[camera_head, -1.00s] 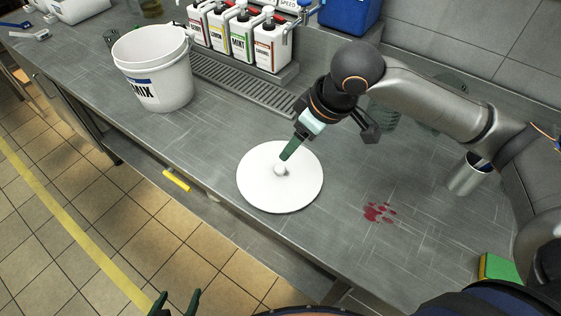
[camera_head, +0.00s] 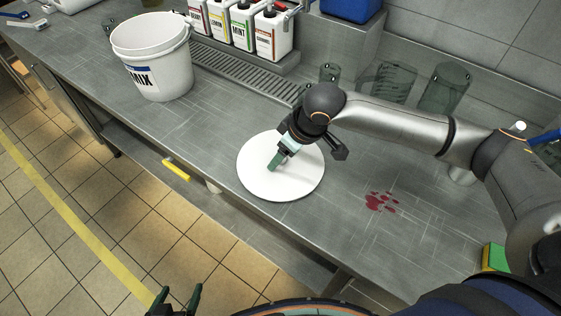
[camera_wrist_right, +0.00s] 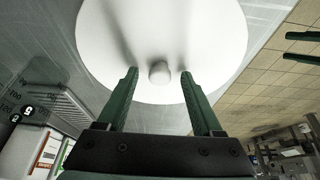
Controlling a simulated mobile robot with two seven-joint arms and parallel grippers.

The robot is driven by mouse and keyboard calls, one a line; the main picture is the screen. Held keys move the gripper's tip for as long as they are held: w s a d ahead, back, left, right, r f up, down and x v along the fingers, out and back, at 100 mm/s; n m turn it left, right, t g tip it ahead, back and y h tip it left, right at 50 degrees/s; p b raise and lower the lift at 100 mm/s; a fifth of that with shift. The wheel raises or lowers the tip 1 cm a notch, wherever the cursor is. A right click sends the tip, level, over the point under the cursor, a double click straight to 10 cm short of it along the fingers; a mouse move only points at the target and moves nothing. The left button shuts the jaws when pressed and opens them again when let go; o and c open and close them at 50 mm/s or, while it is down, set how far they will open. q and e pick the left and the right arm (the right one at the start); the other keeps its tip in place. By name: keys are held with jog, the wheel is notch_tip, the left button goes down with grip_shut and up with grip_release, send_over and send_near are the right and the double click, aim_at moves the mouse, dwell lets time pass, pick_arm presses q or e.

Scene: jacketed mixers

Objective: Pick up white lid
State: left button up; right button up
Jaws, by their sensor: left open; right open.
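The white lid (camera_head: 300,178) is a round disc lying flat on the steel counter. In the right wrist view the lid (camera_wrist_right: 205,40) fills the upper middle, with its small round knob (camera_wrist_right: 159,72) near the fingertips. My right gripper (camera_head: 273,162) is over the lid, pointing down, and hides the knob in the head view. In the wrist view the right gripper (camera_wrist_right: 159,76) is open, with one green finger on each side of the knob and gaps between. My left gripper (camera_head: 176,296) is open and empty at the bottom of the head view, over the floor.
A white MIX bucket (camera_head: 157,78) stands to the left on the counter (camera_head: 215,125). Several labelled bottles (camera_head: 243,30) stand behind a drain grate (camera_head: 240,82). Clear green jugs (camera_head: 447,85) are behind my right arm. A red stain (camera_head: 381,202) lies right of the lid.

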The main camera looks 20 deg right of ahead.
grip_shut()
dwell(0.5)
